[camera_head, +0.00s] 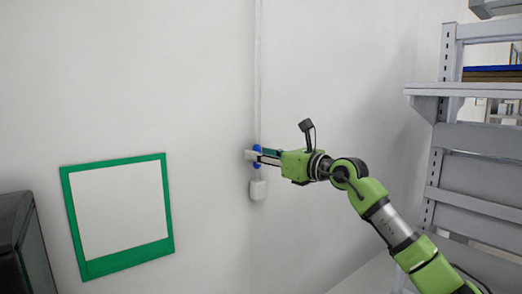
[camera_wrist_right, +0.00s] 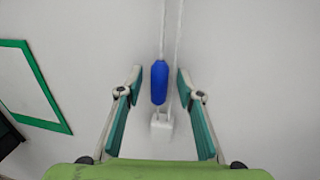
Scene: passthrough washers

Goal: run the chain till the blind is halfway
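The pale chain (camera_head: 258,80) hangs straight down along the white wall; in the right wrist view it shows as two thin strands (camera_wrist_right: 163,30). A blue grip piece (camera_wrist_right: 159,83) sits on the left strand. My right gripper (camera_wrist_right: 158,75) is open, with one finger on each side of the blue piece and a visible gap to both. In the head view the right gripper (camera_head: 262,157) covers the middle of the blue piece (camera_head: 257,148). The blind is not in view. My left gripper is not in view.
A small white box (camera_head: 258,189) is on the wall at the chain's lower end. A green-framed panel (camera_head: 122,265) is on the wall to the left, and a dark object (camera_head: 20,240) stands at the far left. Grey metal shelving (camera_head: 470,92) stands at the right.

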